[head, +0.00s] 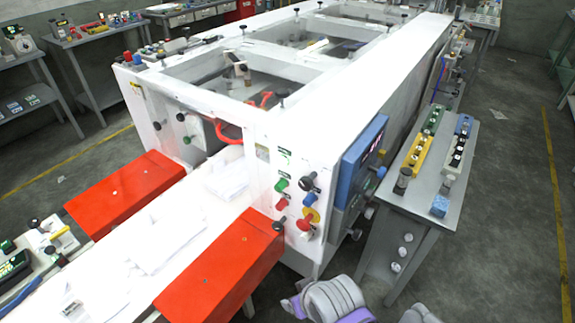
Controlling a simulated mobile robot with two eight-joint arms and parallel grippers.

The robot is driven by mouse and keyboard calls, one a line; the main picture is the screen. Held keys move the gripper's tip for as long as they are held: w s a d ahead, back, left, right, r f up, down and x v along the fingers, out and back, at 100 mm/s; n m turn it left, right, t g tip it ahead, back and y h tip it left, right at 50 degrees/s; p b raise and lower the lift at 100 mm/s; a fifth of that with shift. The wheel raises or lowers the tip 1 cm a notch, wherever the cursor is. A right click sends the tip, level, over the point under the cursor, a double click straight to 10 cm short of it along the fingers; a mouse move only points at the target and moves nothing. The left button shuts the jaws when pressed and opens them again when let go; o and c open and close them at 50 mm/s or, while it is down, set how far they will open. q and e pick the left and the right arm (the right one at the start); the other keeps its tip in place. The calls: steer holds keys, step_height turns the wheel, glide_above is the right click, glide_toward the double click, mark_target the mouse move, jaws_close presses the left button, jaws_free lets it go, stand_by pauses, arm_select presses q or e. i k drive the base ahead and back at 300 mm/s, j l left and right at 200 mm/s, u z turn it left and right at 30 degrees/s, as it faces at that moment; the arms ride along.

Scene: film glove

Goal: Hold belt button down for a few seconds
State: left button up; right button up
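The white machine (345,95) has a control panel on its near end face. On it are a green button (281,185), a black knob (307,182), a red button (282,203), a blue button (309,199) and a red mushroom button (304,224) on a yellow plate. The labels are too small to read, so I cannot tell which is the belt button. Grey and purple parts of my own arm (335,298) show at the bottom edge, below and apart from the panel. Neither gripper's fingertips can be seen.
A white belt (150,240) with pale film or gloves runs between two red covers (125,192) (222,270). A blue screen housing (360,158) juts out right of the buttons. A grey side table (425,205) with button strips stands right. Floor is free farther right.

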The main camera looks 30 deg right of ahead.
mark_target(304, 236)
steer(key=z, duration=1.1)
